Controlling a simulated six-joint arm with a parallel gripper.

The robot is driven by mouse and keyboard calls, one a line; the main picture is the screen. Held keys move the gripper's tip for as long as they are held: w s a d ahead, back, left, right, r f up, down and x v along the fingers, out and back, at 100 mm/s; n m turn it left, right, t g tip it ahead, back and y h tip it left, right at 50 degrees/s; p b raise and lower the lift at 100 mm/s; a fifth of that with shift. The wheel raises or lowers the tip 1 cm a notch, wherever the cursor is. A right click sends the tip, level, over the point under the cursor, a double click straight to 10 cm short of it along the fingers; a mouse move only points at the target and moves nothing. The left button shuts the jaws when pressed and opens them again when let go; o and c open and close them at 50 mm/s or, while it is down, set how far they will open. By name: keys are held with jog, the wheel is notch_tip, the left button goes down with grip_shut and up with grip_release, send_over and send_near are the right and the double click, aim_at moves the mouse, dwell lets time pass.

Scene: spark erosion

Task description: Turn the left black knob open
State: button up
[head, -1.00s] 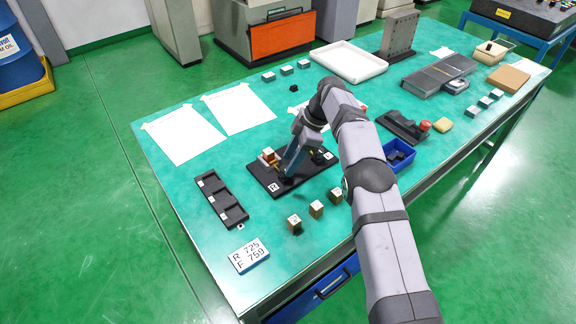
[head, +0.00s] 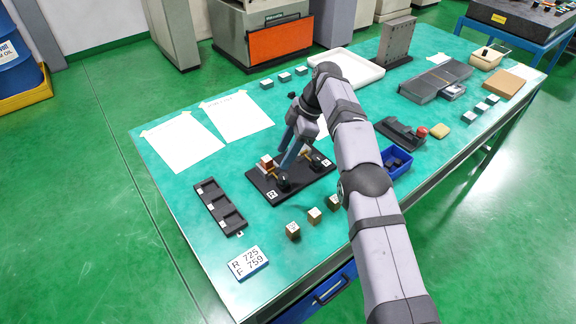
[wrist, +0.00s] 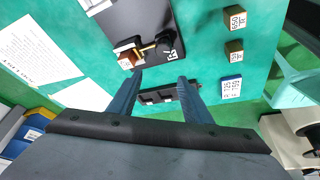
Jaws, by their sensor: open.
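The left black knob (head: 284,184) stands at the front left of a black base plate (head: 255,182), close to a white label. In the wrist view the same knob (wrist: 163,38) sits at the end of a brass rod, beside a copper-coloured block (wrist: 128,58) and the R label. A second knob (head: 317,161) is on the plate's right side. My gripper (head: 286,167) is above the plate, just behind the left knob in the head view. In the wrist view my gripper (wrist: 160,78) is open, with nothing between its fingers. I cannot tell the knob's exact turn.
Several small labelled blocks (head: 315,215) stand in front of the plate. A black compartment tray (head: 208,199) and a number card (head: 248,262) lie to the left. A blue bin (head: 397,163) is to the right. Paper sheets (head: 180,143) lie behind.

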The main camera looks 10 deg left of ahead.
jog(key=s+a+r+n+h+p, duration=0.1)
jog(key=s+a+r+p, duration=0.15)
jog(key=s+r, duration=0.2)
jog(key=s+a+r+n+p, duration=0.1)
jog(key=s+a+r, duration=0.25)
jog(key=r, duration=0.25)
jog(key=m+t+h, duration=0.2)
jog(key=m+t, duration=0.3)
jog(key=m, duration=1.5)
send_near(283, 177)
jog(key=shift+w+a+f+m, duration=0.1)
jog(key=shift+a+f+m, duration=0.15)
jog(key=shift+f, duration=0.2)
jog(key=shift+f+p, duration=0.15)
jog(key=shift+p, duration=0.2)
jog(key=shift+p+x, duration=1.25)
jog(key=shift+x, duration=2.3)
